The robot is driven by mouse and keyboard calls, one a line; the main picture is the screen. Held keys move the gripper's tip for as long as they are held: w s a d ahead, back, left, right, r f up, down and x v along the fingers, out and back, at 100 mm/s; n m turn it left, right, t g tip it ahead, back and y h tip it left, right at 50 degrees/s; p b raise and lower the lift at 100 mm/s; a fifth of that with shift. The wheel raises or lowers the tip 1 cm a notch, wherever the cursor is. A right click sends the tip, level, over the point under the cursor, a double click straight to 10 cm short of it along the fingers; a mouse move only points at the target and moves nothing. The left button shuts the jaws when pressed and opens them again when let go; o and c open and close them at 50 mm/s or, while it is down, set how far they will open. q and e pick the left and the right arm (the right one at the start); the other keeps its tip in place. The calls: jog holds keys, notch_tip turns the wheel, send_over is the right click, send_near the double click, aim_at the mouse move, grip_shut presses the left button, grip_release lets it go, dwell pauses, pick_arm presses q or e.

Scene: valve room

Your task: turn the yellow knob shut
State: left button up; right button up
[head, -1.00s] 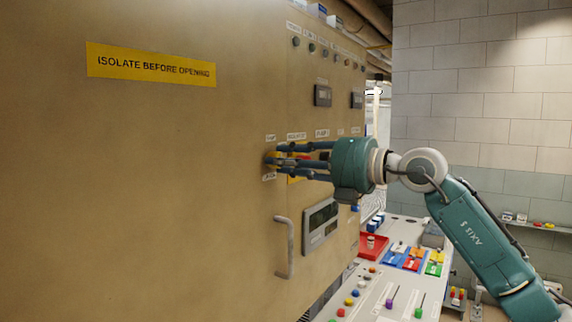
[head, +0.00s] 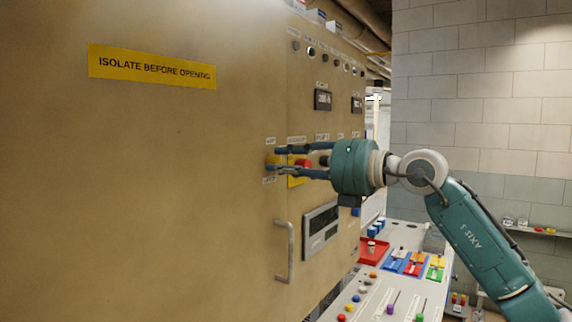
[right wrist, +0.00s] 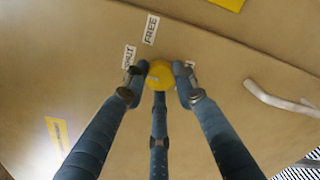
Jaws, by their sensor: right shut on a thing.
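The yellow knob (head: 270,161) sits on the face of the tan cabinet, left of the red button. In the right wrist view the knob (right wrist: 160,74) shows as a round yellow cap, with small white labels on the panel around it. My right gripper (head: 276,161) reaches in from the right, its blue fingers level and pointing at the panel. In the right wrist view its three fingertips (right wrist: 160,84) close around the knob from different sides. How the knob's pointer stands cannot be made out. My left gripper is not in view.
A red button (head: 304,164) on a yellow plate lies just behind the fingers. A grey door handle (head: 284,251) and a display (head: 320,227) are below. A sloped console (head: 383,290) with coloured buttons and levers stands lower right. A yellow sign (head: 150,66) is at upper left.

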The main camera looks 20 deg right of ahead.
jog(key=shift+f, duration=0.15)
jog(key=o, duration=1.2)
jog(key=shift+c, duration=0.2)
jog(key=v, duration=1.1)
jog(key=shift+s+d, duration=0.2)
jog(key=shift+s, duration=0.15)
